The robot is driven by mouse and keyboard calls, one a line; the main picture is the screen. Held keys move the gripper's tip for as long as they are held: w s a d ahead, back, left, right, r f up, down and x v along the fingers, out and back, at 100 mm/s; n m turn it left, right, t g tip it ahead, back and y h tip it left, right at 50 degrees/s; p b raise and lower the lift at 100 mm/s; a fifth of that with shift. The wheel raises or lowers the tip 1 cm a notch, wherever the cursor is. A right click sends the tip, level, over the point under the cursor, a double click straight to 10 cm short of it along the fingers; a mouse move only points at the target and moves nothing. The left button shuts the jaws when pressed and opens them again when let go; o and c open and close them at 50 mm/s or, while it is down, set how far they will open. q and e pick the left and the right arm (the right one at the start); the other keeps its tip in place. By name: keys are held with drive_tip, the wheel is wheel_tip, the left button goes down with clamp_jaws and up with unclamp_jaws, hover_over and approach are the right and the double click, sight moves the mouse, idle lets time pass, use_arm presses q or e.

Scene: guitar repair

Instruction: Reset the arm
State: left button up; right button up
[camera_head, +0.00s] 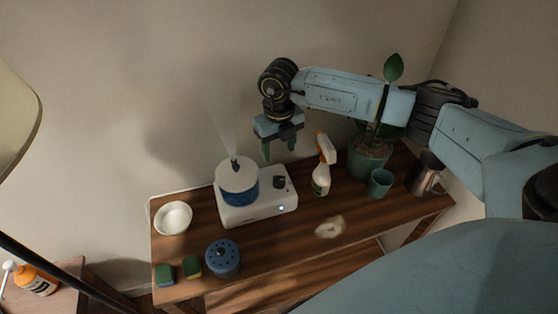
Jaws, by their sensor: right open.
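My right arm reaches in from the right, above the wooden table (290,247). My right gripper (279,152) is at its end, pointing down, open and empty. It hangs in the air above the back of the table, between the steaming pot and the spray bottle as seen here. It appears apart from both. My left gripper is not in view.
A white and blue pot (238,178) steams on a white hotplate (262,208). A spray bottle (322,178), potted plant (370,162) and green cup (380,183) stand right. A white bowl (173,218), blue perforated container (222,257) and sponges (192,267) are left.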

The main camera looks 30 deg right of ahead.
drive_tip(key=shift+r, duration=0.75)
